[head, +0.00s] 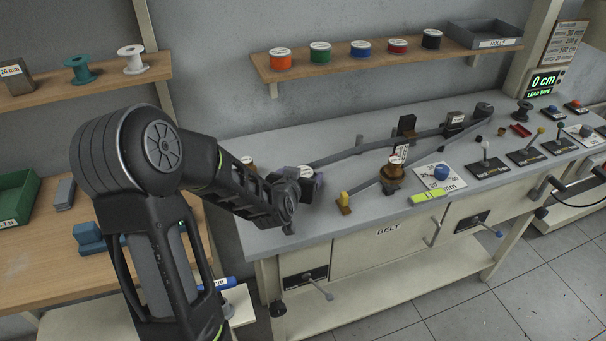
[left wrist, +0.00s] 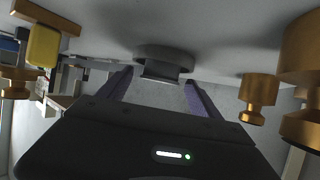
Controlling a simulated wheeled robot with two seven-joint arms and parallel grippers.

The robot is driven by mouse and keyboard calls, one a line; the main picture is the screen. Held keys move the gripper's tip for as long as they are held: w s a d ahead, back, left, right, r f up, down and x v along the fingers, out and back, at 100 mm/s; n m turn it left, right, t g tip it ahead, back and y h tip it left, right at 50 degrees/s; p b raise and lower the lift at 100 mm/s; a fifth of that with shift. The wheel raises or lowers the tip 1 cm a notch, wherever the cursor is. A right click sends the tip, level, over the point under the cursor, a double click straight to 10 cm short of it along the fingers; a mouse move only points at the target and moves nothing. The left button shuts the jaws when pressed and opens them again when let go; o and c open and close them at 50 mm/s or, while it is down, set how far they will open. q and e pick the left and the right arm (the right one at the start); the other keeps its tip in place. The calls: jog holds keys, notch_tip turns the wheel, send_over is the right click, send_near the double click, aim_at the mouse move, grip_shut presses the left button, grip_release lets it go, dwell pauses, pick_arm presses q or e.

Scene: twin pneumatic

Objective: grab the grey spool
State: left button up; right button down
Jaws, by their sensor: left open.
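A grey spool-like piece (left wrist: 163,58) with a wide round flange shows in the left wrist view, ahead of my left gripper (left wrist: 158,88) and in line with the gap between its purple-lined fingers. The gripper is open, with the fingers apart on either side of that gap. I cannot tell whether the piece is between the fingertips or just beyond them. In the head view my left gripper (head: 300,180) is low over the left end of the grey bench (head: 262,135). A pale-topped piece (head: 306,172) shows there, partly hidden by the gripper.
Brass pieces (left wrist: 258,95) stand to one side in the wrist view, and a yellow-topped piece (left wrist: 44,46) to the other. A grey belt (head: 335,158) runs along the bench. A dark spool (head: 523,111) stands far right. A white spool (head: 132,60) and teal spool (head: 80,70) stand on the left shelf.

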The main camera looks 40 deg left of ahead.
pick_arm(q)
jog(key=shift+w+a+f, duration=0.15)
jog(key=shift+w+f, duration=0.1)
jog(key=shift+w, duration=0.15)
jog(key=shift+c, duration=0.4)
jog(key=c, duration=1.4)
jog(key=shift+r, duration=0.1)
notch_tip(320, 180, up, 10)
dwell(0.4)
